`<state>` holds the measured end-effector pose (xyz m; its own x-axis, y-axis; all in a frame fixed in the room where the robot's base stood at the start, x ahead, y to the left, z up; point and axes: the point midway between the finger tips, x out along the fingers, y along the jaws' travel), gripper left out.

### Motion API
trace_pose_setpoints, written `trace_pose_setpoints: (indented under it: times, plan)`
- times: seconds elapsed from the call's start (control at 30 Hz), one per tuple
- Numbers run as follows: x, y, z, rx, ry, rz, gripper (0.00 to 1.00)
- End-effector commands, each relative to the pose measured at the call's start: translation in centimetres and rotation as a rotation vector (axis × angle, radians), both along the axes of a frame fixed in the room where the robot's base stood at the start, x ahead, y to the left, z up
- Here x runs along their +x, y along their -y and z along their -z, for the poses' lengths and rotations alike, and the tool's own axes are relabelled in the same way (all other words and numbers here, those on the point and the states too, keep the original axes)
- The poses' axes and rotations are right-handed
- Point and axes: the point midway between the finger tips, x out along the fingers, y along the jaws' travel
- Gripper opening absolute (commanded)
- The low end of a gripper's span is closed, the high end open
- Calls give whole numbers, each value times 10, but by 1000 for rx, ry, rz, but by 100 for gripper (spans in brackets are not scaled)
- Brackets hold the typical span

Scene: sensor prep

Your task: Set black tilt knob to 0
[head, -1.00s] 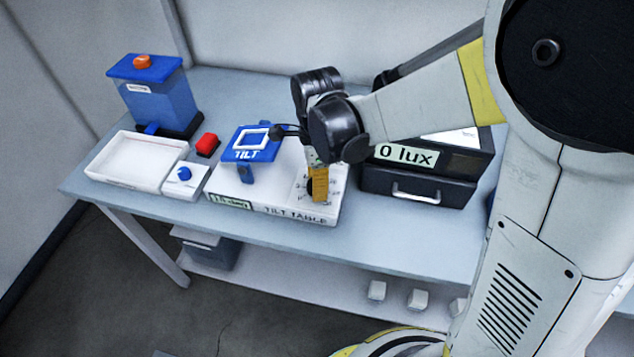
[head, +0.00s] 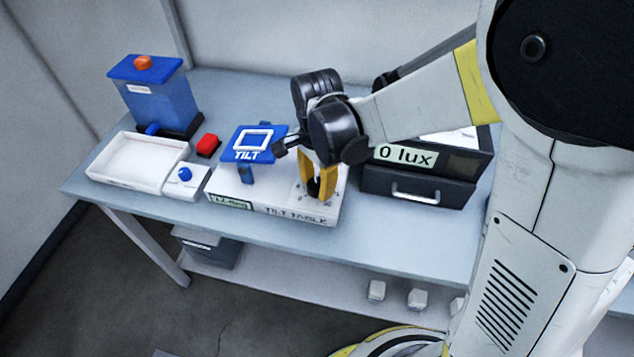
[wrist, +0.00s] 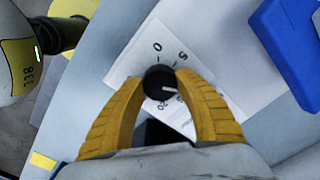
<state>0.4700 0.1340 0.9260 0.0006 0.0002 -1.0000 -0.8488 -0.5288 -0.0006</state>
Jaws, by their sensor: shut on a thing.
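The black tilt knob (wrist: 158,80) sits on a white dial plate on the tilt table (head: 275,213). In the wrist view its white mark points right and slightly down, away from the printed 0 at the upper left of the knob. My gripper (wrist: 160,84) has its two yellow fingers closed on opposite sides of the knob. In the head view my gripper (head: 318,190) reaches down onto the dial, and the knob is mostly hidden between the fingers. The blue TILT plate (head: 247,155) stands tilted on its post. The small green readout (head: 231,202) is too blurred to read surely.
Left of the tilt table are a red button (head: 208,144), a white box with a blue knob (head: 185,176), a white tray (head: 136,177) and a blue container (head: 160,100). A black box reading 0 lux (head: 430,165) stands close on the right. The bench front is clear.

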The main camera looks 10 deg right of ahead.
Motion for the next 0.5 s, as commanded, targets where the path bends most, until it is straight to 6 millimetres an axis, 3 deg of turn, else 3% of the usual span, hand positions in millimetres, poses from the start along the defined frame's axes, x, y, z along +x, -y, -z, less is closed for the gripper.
trace_pose_setpoints:
  times: [0.5]
  plan:
    - [0, 0, 0, 0, -1, -488, 8]
